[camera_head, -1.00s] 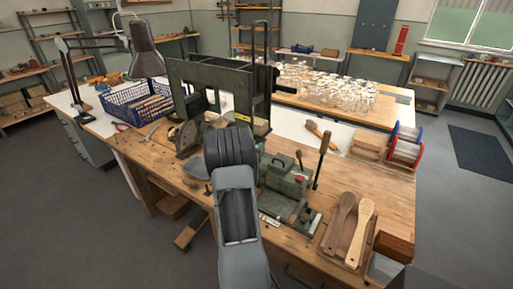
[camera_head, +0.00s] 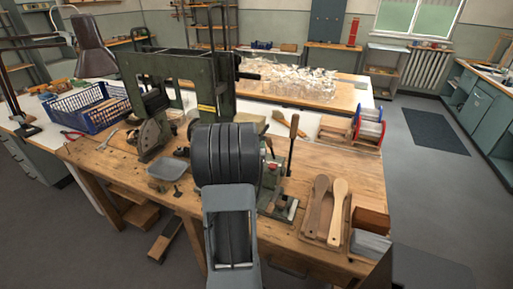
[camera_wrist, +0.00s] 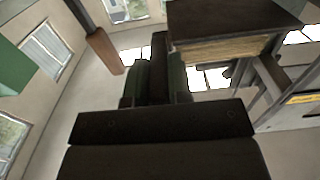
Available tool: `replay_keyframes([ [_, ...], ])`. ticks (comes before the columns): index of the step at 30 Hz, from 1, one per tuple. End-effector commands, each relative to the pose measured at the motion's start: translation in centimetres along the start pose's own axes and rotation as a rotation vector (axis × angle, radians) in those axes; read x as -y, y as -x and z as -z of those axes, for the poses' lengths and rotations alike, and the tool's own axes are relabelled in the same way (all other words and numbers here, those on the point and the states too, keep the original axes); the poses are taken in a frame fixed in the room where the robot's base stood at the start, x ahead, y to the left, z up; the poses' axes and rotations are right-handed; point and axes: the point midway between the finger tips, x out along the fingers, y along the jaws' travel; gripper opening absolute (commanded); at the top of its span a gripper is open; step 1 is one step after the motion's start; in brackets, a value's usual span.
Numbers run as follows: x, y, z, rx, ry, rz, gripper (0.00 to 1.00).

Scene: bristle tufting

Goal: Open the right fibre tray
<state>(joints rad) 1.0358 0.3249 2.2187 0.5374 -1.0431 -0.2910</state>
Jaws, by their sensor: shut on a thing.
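In the wrist view my gripper (camera_wrist: 158,82) shows two green fingers, shut on a dark upright piece (camera_wrist: 159,48) between them. I cannot tell whether this piece belongs to the right fibre tray. A dark-topped block with a tan layer under it (camera_wrist: 222,47) stands just beyond the fingers, to the right. In the head view my arm hides the gripper and most of the small green machine (camera_head: 270,198) on the wooden bench (camera_head: 345,160). No fibre tray is clearly recognisable.
A tall green press frame (camera_head: 135,75) stands left of my arm. A brown-handled lever (camera_head: 291,135) rises close on the right. Two wooden brush blanks (camera_head: 338,205) lie on a board near the front.

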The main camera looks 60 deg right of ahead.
Motion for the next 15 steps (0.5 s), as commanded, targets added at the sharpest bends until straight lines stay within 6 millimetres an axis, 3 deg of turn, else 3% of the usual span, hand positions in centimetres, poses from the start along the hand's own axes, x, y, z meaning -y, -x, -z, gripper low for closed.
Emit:
replay_keyframes([
  [6,-0.34,-0.07,0.03,0.0,0.002,-0.008,0.0],
  [7,-0.36,-0.08,0.03,0.0,0.002,-0.009,0.21],
  [15,-0.19,-0.03,0.0,0.001,0.001,-0.006,0.45],
])
